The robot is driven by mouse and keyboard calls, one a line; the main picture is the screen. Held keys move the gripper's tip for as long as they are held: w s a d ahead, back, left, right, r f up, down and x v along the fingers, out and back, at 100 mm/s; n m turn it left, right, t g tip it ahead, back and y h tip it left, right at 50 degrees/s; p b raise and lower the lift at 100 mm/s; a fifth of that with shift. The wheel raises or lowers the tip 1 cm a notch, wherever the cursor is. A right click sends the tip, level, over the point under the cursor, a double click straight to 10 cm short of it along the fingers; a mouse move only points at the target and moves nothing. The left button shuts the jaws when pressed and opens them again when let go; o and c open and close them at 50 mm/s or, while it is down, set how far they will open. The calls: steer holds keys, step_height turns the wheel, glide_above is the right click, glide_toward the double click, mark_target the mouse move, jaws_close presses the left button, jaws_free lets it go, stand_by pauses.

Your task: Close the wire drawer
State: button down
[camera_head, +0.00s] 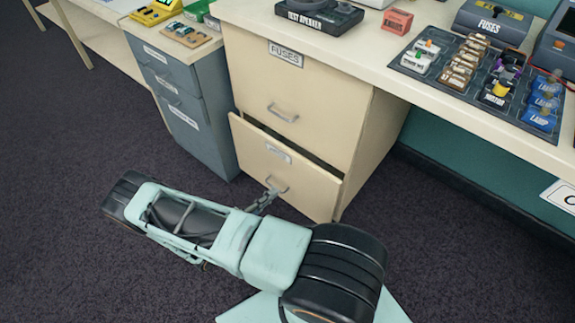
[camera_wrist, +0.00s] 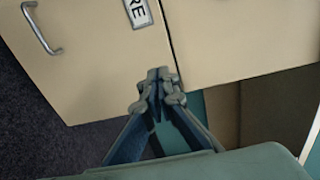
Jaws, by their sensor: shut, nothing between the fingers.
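The wire drawer (camera_head: 270,165) is the lower drawer of the beige cabinet, with a metal handle (camera_head: 277,185) and a small label. It stands partly open, with a dark gap along its top edge. In the wrist view its front (camera_wrist: 85,75) fills the left side, with its handle (camera_wrist: 42,30) and a label (camera_wrist: 138,12) showing "RE". My gripper (camera_head: 268,194) is in front of the drawer face, close to it. In the wrist view my gripper (camera_wrist: 160,78) is shut and empty, its tips near the drawer's edge. I cannot tell whether they touch it.
The upper drawer (camera_head: 290,90), labelled "FUSES", is shut. A grey drawer unit (camera_head: 195,105) stands close on the left. The tabletop (camera_head: 375,60) above holds a speaker (camera_head: 318,15) and a tray of labelled parts (camera_head: 480,75). The dark carpet (camera_head: 455,250) at right is clear.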

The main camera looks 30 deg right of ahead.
steer(key=b, duration=0.2)
glide_toward(300, 162)
steer(key=shift+n+t, duration=0.4)
steer(key=x, duration=0.6)
steer(key=shift+s+d+f, duration=0.1)
steer(key=shift+s+d, duration=0.05)
steer(key=shift+d, duration=0.35)
steer(key=b+x, duration=0.1)
steer(key=x, duration=0.3)
steer(key=shift+d, duration=0.35)
steer(key=shift+w+d, duration=0.2)
steer(key=shift+w, duration=0.05)
